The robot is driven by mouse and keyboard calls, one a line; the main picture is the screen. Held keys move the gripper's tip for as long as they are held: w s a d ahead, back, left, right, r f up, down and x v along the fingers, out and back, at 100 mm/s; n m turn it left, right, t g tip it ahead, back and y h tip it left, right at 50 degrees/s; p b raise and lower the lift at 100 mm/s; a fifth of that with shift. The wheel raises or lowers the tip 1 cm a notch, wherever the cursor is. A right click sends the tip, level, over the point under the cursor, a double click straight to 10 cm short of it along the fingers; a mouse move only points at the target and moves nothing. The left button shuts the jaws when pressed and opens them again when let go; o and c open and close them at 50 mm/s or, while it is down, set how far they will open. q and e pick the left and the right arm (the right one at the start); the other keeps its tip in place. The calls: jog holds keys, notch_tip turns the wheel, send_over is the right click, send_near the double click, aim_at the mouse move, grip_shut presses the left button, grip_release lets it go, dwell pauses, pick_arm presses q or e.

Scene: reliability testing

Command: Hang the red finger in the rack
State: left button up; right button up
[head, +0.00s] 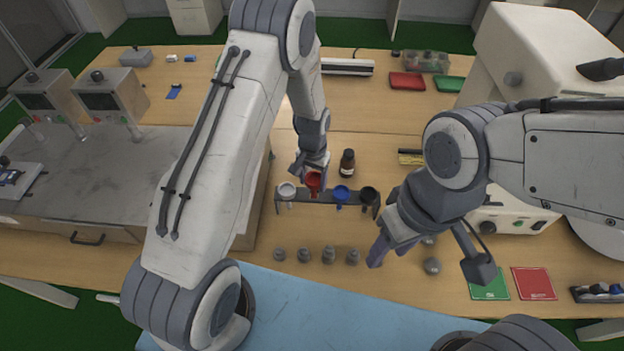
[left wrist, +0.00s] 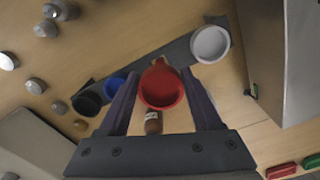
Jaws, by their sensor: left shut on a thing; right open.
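The red finger (head: 313,181), a cup-shaped piece, is held by my left gripper (head: 312,174) at the dark rack (head: 328,195), between the white finger (head: 287,190) and the blue finger (head: 341,194). A black finger (head: 369,195) hangs at the right end. In the left wrist view the red finger (left wrist: 162,85) sits between the jaws (left wrist: 160,92), its open mouth facing the camera and over the rack's edge. I cannot tell whether it rests in its slot. My right gripper (head: 379,248) is open and empty, to the right of and in front of the rack.
A brown bottle (head: 347,163) stands just behind the rack. Several grey weights (head: 328,255) stand in a row in front of it. A white machine (head: 540,80) stands at the right, and a grey-topped bench (head: 110,170) at the left.

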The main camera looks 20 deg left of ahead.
pick_arm(q)
jog(key=shift+f, duration=0.15)
jog(key=shift+f+b, duration=1.3)
jog(key=shift+f, duration=0.35)
jog(key=shift+f+b, duration=0.45)
jog(key=shift+f, duration=0.2)
jog(key=o, duration=1.5)
jog(key=shift+r, duration=0.1)
